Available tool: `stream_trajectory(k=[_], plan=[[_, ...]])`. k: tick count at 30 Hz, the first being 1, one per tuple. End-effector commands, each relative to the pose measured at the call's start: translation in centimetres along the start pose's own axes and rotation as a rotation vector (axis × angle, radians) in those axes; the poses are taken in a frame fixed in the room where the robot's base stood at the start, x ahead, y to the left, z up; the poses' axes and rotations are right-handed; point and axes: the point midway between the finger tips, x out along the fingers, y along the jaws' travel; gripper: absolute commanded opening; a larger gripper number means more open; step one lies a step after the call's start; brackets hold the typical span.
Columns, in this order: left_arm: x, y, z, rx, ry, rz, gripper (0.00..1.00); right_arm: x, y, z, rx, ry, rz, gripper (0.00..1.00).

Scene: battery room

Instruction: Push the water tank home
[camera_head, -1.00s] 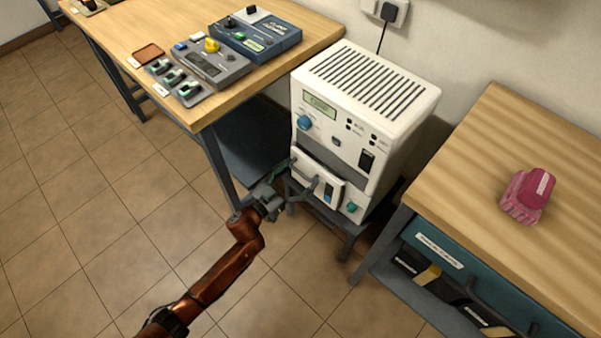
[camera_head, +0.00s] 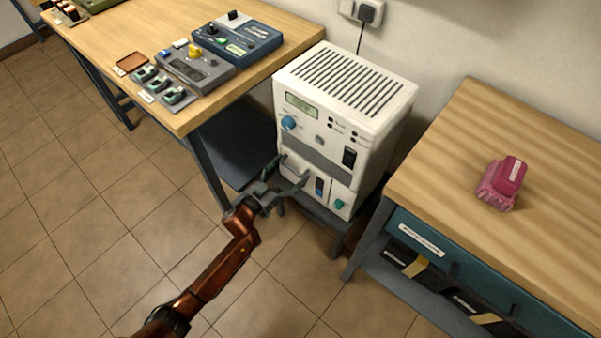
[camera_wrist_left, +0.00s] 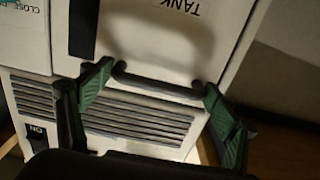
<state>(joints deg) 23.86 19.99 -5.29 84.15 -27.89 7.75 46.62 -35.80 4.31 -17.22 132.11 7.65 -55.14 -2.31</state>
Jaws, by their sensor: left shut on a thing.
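The white machine (camera_head: 345,115) stands on a low dark stand between two benches. Its water tank (camera_head: 327,186) is the white front drawer low on the left, with a dark handle and a dark level strip. In the left wrist view the tank front (camera_wrist_left: 150,45) carries an upside-down "TANK" label. My left gripper (camera_head: 281,190) is at the tank front, shut on the dark handle (camera_wrist_left: 160,84), with green finger pads at both handle ends. The tank front looks nearly level with the machine face; any remaining gap is too small to tell. My right gripper is out of view.
A wooden bench (camera_head: 110,60) with instruments is on the left. Another bench (camera_head: 440,150) bears a pink object (camera_head: 501,184). A wall socket (camera_head: 365,12) with a plugged cable is behind the machine. The tiled floor in front is clear.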

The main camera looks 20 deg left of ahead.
Motion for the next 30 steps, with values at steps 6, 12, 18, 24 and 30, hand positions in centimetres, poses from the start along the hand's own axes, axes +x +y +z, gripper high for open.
stream_trajectory(k=[6, 12, 18, 24, 30], plan=[[0.2, 0.1, -0.2, 0.000, 0.005, 0.001, 0.38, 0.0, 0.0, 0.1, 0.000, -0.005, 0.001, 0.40], [0.2, 0.0, -0.3, 0.000, 0.006, 0.000, 0.88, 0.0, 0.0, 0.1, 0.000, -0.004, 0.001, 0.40], [0.0, -0.3, -0.2, 0.000, 0.004, -0.005, 0.88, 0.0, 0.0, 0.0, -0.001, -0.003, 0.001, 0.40], [-0.1, -0.4, -0.2, 0.000, 0.003, -0.006, 0.88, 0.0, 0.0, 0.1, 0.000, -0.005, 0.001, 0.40], [-2.1, -0.4, 0.0, 0.000, 0.001, -0.006, 0.88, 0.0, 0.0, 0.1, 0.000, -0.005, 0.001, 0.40]])
